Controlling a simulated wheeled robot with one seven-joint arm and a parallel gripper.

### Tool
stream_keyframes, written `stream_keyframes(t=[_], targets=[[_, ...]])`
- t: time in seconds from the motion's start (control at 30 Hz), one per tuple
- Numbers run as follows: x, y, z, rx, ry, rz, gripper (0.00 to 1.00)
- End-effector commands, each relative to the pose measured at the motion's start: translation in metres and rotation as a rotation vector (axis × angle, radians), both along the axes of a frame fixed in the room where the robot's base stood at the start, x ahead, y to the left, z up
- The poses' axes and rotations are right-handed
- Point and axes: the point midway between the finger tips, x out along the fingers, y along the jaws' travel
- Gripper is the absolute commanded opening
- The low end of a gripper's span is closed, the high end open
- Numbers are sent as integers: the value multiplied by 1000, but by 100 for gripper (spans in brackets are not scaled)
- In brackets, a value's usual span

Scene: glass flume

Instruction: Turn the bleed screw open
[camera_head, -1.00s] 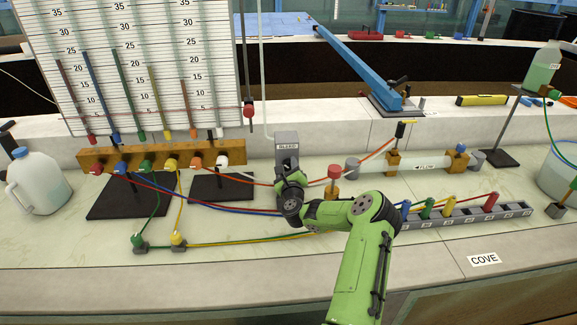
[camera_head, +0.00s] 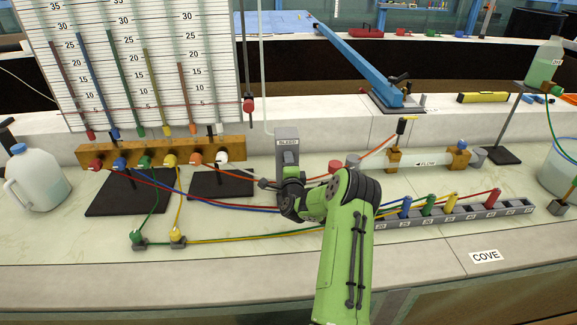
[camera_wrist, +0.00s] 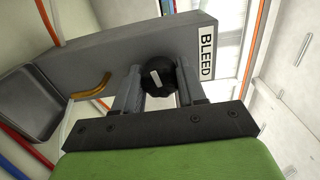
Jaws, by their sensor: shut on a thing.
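The bleed screw (camera_wrist: 158,76) is a black round knob with a white mark, on the front of a grey block (camera_wrist: 110,52) labelled BLEED. The white mark lies slanted in the wrist view. My gripper (camera_wrist: 159,82) is shut on the knob, one finger on each side of it. In the head view the grey block (camera_head: 287,139) stands upright behind my gripper (camera_head: 291,173), which hides the screw there.
A brass spout (camera_wrist: 93,88) and a grey cup (camera_wrist: 35,105) are close to the fingers. Colored tubes run from the wooden manifold (camera_head: 150,152) at left. A clear flow pipe (camera_head: 425,161) and a grey rack (camera_head: 465,214) lie to the right.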

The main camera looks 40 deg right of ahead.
Motion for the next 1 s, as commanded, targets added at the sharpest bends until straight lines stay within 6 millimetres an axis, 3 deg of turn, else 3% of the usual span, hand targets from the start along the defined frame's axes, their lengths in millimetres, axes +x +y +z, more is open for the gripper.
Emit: stream_keyframes(t=[0.4,1.0], targets=[[1,1,-1,-211,174,3,10],[1,2,-1,-273,230,4,10]])
